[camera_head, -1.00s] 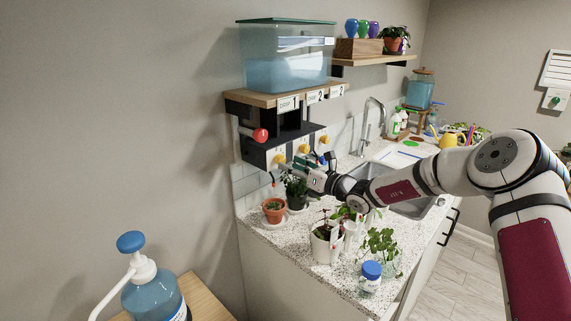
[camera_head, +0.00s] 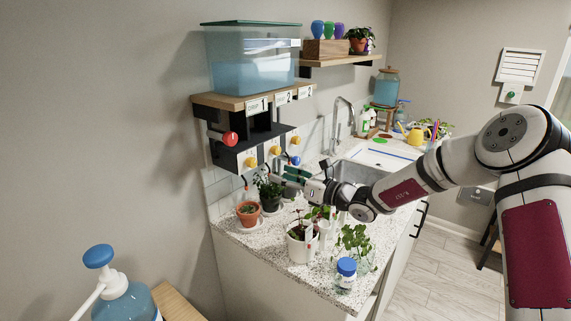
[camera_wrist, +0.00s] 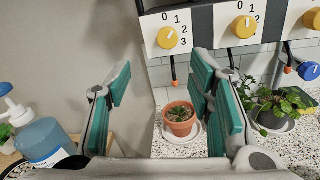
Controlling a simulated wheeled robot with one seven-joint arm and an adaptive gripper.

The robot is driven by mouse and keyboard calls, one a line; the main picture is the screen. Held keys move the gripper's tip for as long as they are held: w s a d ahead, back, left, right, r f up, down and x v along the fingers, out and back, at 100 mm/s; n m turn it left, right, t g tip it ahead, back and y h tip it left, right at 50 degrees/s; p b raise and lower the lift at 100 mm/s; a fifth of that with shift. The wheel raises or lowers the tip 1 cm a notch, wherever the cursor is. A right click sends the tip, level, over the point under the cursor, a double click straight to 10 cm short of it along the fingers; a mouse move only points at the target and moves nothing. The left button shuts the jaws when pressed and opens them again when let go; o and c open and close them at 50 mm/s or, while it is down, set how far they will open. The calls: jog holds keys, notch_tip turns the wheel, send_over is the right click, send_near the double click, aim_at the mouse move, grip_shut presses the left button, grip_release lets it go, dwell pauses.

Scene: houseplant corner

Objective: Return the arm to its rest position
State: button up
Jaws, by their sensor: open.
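My arm reaches in from the right in the head view. My gripper (camera_head: 284,174) is open, with nothing between its teal-padded fingers. It is in front of the dispenser's lower panel, above the back of the counter and near the dark-potted plant (camera_head: 269,192). In the wrist view my gripper (camera_wrist: 160,92) has its fingers spread wide. The terracotta-potted plant (camera_wrist: 179,119) shows between and beyond them, on a white saucer. The dispenser panel (camera_wrist: 196,25), with yellow knobs, shows beyond and above the fingers.
A blue-water tank (camera_head: 250,60) sits on a shelf above the panel. A white-potted plant (camera_head: 300,243), a leafy plant in glass (camera_head: 355,240) and a blue-lidded jar (camera_head: 346,275) stand below my forearm. A pump bottle (camera_head: 122,298) is at front left. The floor at right is mostly clear.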

jog(key=s+a+r+n+g+h, duration=0.15)
jog(key=s+r+n+g, duration=0.25)
jog(key=s+n, duration=0.55)
jog(key=s+r+n+g+h, duration=0.35)
jog(key=s+n, duration=0.35)
jog(key=s, duration=0.6)
jog(key=s+d+r+n+t+h, duration=0.1)
jog(key=s+d+n+h, duration=0.4)
jog(key=s+d, duration=0.5)
jog(key=s+d+r+n+t+h, duration=0.1)
jog(key=s+d+r+n+h, duration=0.2)
jog(key=s+d, duration=0.7)
jog(key=s+n+h, duration=0.1)
jog(key=s+n, duration=0.1)
jog(key=shift+s+d+r+t+h, duration=0.2)
jog(key=shift+s+r+t+h, duration=0.1)
jog(key=shift+t+h, duration=0.1)
